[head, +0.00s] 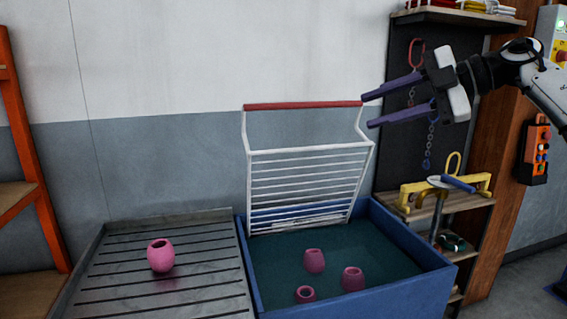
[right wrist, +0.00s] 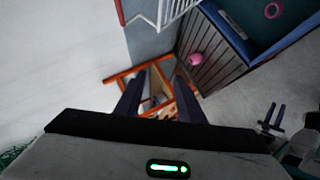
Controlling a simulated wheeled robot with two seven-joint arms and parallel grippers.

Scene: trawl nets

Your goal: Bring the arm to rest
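My right gripper (head: 367,111) is raised at the upper right of the head view, beside and above the white wire rack. Its two dark purple fingers point left and stand apart with nothing between them. In the right wrist view its fingers (right wrist: 158,100) are also spread and empty. Another dark two-fingered gripper (right wrist: 273,117), apparently my left one, shows small at the right of the right wrist view, its fingers apart. My left gripper is not in the head view.
A blue tub (head: 352,301) of dark water holds three pink pots (head: 314,260). The white rack (head: 305,175) with a red bar stands at its back. A fourth pink pot (head: 160,255) stands on the slatted drainboard (head: 110,278). Shelving with chains (head: 432,130) stands behind my right gripper.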

